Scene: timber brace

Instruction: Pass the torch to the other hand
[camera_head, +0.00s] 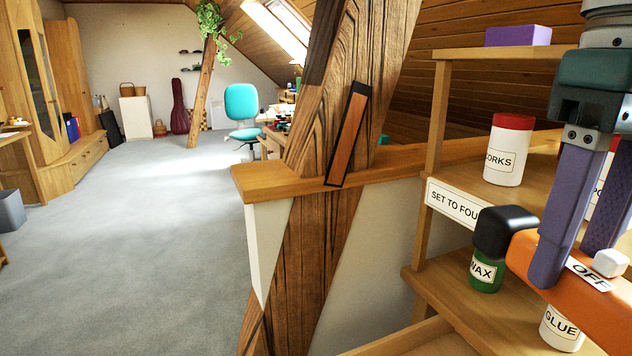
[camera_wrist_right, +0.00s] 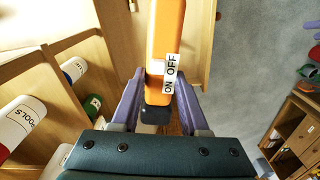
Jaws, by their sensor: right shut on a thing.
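The torch (camera_head: 590,310) is orange with a black head, a white switch and a label where OFF can be read. My right gripper (camera_head: 574,262) is shut on it, with purple fingers on either side of the body, in front of the shelves at the right. In the right wrist view the torch (camera_wrist_right: 166,35) lies between the fingers of the gripper (camera_wrist_right: 158,90), its label reading ON OFF and its black end towards the palm. The torch's far end is cut off by the frame in both views. My left gripper is in neither view.
Wooden shelves (camera_head: 439,130) hold a CORKS jar (camera_head: 506,158), a green WAX jar (camera_head: 486,275), a GLUE jar (camera_head: 560,328) and a purple box (camera_head: 517,36). A timber brace (camera_head: 340,120) rises through a ledge (camera_head: 262,183). Open grey floor (camera_head: 130,250) lies left.

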